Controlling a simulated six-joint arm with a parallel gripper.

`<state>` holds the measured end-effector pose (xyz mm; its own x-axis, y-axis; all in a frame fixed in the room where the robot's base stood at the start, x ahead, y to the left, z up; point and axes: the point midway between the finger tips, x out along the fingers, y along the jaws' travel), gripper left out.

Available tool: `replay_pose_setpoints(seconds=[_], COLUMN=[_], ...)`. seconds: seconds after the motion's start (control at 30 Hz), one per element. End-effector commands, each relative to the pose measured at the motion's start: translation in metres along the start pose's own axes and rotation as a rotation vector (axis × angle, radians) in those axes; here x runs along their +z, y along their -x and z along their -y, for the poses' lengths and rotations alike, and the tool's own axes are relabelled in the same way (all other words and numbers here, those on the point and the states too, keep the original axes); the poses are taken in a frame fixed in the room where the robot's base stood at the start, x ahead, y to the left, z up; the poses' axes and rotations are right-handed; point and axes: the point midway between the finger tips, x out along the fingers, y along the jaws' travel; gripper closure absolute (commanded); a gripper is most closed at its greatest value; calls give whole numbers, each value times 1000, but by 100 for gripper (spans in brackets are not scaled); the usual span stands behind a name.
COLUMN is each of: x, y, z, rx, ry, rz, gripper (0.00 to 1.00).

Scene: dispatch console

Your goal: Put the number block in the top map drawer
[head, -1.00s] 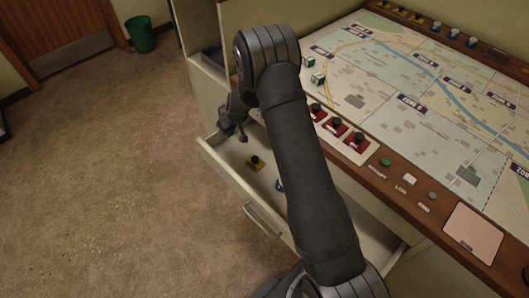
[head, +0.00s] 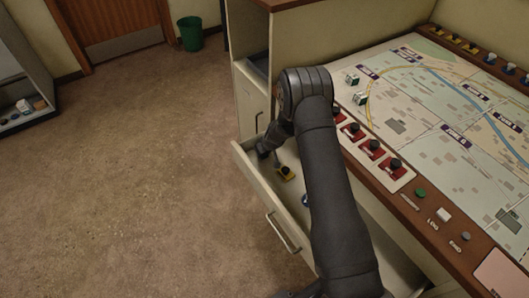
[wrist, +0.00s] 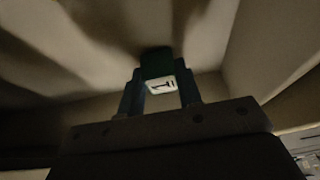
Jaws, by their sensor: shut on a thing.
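The number block (wrist: 163,84), green with a white face bearing a dark numeral, is between the fingers of my gripper (wrist: 161,92) in the wrist view. My gripper is shut on it. In the head view my gripper (head: 263,153) is low at the far end of the open map drawer (head: 262,198), apparently inside its walls, and the block is hidden there. Whether the block touches the drawer floor I cannot tell. The drawer also holds a yellow piece with a black knob (head: 286,173) and a blue item (head: 305,200), partly behind my arm.
The map desk (head: 430,130) is to the right of the drawer, with red knob pieces (head: 374,149) along its edge. Two more green-and-white blocks (head: 360,98) stand on the map. A cabinet (head: 250,105) rises just beyond the drawer. Open floor lies left.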

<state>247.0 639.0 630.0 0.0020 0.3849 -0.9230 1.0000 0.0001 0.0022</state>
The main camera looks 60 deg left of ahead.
Motion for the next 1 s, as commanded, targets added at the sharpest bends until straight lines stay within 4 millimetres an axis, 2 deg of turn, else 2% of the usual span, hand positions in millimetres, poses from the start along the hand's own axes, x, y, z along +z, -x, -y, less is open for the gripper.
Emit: replay_pose_setpoints(seconds=[0.13,0.17,0.23,0.27,0.53,0.67,0.77,1.0], x=[2,1,1,1,1,0,-1,-1], y=[-3,-3,-3,-3,-2,5,17,61], z=[0,0,0,0,0,0,0,0], rx=[0,0,0,0,0,0,0,0], ry=[0,0,0,0,0,0,0,0], rz=[1,0,0,0,0,0,-1,-1], gripper=[90,62,48,46,46,46,46,46])
